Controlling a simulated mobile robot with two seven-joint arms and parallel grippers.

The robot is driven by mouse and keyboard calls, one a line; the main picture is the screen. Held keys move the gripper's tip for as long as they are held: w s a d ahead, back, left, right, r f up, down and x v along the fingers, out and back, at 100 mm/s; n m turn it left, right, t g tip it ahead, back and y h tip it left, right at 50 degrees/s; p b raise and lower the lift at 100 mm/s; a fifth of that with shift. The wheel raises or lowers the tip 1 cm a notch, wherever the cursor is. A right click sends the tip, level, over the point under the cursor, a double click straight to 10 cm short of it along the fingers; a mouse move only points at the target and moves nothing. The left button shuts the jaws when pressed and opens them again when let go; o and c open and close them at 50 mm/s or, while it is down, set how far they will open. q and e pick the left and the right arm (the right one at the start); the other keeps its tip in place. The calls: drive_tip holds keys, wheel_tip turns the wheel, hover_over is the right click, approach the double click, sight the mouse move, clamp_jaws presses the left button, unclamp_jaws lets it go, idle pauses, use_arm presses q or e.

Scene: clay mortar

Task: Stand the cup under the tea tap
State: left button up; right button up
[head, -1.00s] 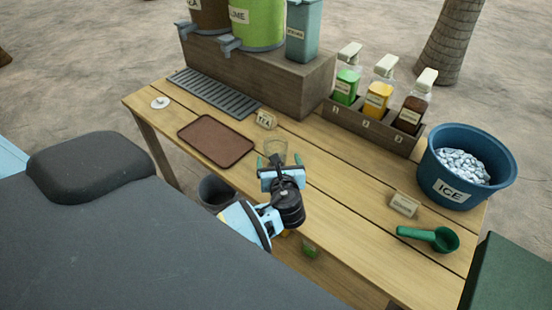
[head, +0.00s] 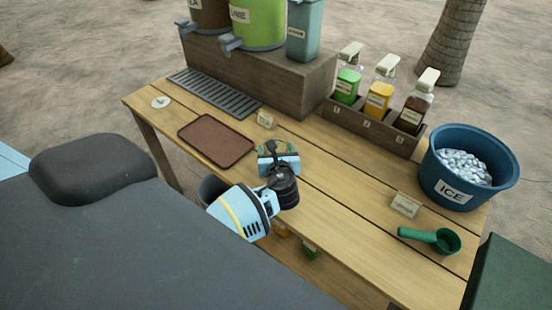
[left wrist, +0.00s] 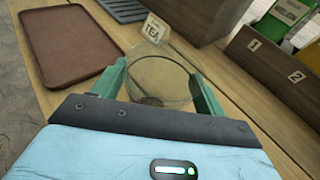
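The clear cup (left wrist: 160,78) stands on the table beside the small TEA card (left wrist: 156,28). My left gripper (left wrist: 161,90) has its green fingers on either side of the cup, open around it; I see no clear contact. In the head view my left gripper (head: 279,149) is over the front middle of the table and mostly hides the cup. The brown tea dispenser (head: 209,16) stands at the back left with its grey tap (head: 188,28) above the slotted drip grate (head: 214,94). My right gripper is not in view.
A brown tray (head: 216,140) lies left of the gripper. The green dispenser (head: 257,25) stands beside the tea one on a wooden block (head: 290,90). Bottles in a rack (head: 370,131), an ice bucket (head: 466,180) and a green scoop (head: 430,238) are on the right.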

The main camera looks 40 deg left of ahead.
use_arm(q)
drive_tip(key=c, duration=0.8)
drive_tip(key=shift+r, duration=0.45)
wheel_tip(320, 180, up, 3)
drive_tip(key=shift+r+p, duration=0.2)
drive_tip(key=shift+p, duration=0.3)
drive_tip(key=shift+s+d+r+p, duration=0.15)
drive_tip(key=shift+s+d, duration=1.3)
drive_tip(key=shift+s, duration=0.8)
drive_tip(key=shift+s+d+r+p, duration=0.1)
drive_tip(key=shift+s+d, duration=1.3)
drive_tip(key=shift+s, duration=0.9)
drive_tip(key=shift+s+d+r+p, duration=0.15)
drive_tip(key=shift+s+d, duration=1.3)
drive_tip(key=shift+s, duration=0.8)
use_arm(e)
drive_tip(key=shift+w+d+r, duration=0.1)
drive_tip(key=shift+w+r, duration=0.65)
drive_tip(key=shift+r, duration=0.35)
